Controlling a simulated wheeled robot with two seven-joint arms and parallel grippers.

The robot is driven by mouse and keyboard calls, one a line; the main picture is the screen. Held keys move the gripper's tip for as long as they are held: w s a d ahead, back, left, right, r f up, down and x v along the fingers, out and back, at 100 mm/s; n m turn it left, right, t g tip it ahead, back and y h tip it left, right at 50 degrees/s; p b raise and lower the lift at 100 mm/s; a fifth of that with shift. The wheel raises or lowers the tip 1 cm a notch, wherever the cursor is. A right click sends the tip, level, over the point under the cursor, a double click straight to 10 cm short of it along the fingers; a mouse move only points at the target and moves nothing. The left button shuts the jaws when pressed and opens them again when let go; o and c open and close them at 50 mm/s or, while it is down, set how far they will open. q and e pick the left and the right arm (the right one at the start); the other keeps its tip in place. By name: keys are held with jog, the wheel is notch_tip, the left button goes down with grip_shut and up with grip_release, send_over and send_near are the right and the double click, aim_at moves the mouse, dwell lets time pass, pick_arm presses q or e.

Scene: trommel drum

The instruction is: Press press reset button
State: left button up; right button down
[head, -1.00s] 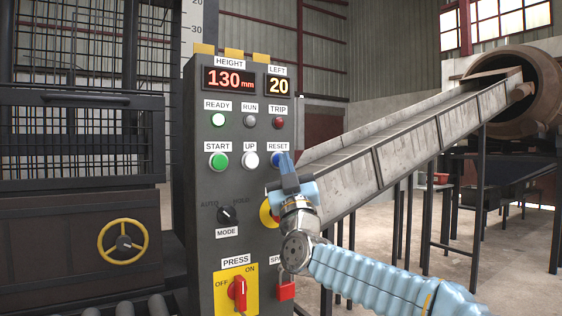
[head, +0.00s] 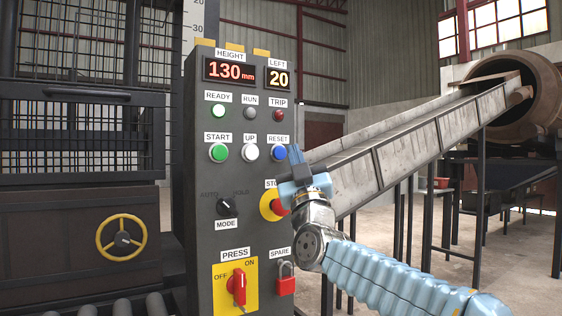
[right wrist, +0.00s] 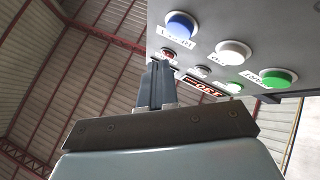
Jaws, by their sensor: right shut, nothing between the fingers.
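The blue RESET button (head: 279,153) is on the right of the button row on the grey control panel (head: 205,275), under its RESET label. It also shows in the right wrist view (right wrist: 181,26), above and right of the fingers. My right gripper (head: 298,158) is shut and empty. In the head view its fingertips are just right of the blue button, and the button's face is now uncovered. In the right wrist view the fingers (right wrist: 157,68) are apart from the button. My left gripper is not in view.
The white UP button (head: 250,153) and green START button (head: 218,152) sit left of RESET. The STOP button (head: 279,207) is below, partly behind my gripper. A red PRESS switch (head: 237,288) and red padlock (head: 286,279) are lower. A sloping conveyor (head: 400,145) stands at right.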

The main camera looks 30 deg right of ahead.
jog(key=s+b, duration=0.1)
jog(key=s, duration=0.2)
jog(key=shift+d+b, duration=0.1)
jog(key=shift+b, duration=0.3)
dwell(0.5)
